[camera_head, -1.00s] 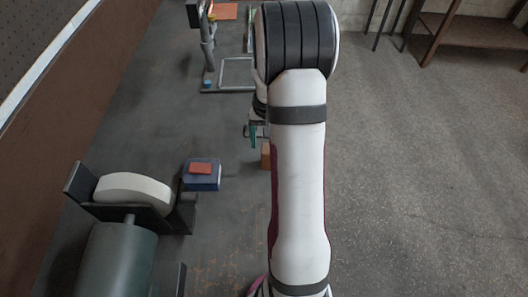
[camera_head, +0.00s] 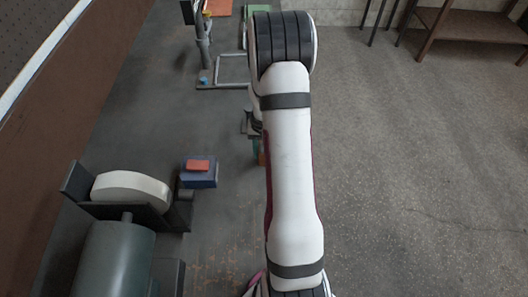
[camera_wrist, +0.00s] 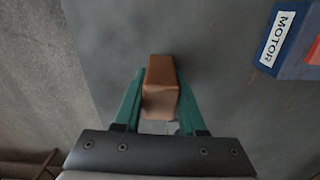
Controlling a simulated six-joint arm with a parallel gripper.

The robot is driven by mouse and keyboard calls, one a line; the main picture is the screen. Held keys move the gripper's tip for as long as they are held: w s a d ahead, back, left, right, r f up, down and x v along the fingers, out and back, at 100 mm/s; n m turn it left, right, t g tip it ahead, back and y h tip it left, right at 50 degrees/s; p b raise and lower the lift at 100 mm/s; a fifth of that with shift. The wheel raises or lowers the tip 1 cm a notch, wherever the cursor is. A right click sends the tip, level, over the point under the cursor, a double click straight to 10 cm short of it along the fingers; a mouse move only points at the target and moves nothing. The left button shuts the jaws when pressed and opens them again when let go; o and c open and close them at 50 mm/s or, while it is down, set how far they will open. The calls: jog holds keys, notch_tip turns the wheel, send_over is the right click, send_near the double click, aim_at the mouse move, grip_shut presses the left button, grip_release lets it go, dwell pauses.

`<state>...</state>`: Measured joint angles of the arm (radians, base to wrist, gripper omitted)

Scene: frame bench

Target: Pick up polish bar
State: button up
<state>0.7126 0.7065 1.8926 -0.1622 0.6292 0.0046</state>
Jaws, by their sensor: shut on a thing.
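The polish bar (camera_wrist: 160,88) is a brown block in the middle of the wrist view. My gripper (camera_wrist: 157,98) has its two green fingers on either side of the bar and is shut on it. Part of the bar extends past the fingertips. In the head view my arm hides most of the gripper and the bar; only a sliver of brown (camera_head: 262,158) shows at the arm's left edge. I cannot tell whether the bar touches the bench.
A grinder with a pale wheel (camera_head: 131,188) stands at the left. A grey frame stand (camera_head: 222,86) stands farther back. Bench surface between them is clear.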

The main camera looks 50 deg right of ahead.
grip_shut()
jog(key=shift+r, duration=0.1)
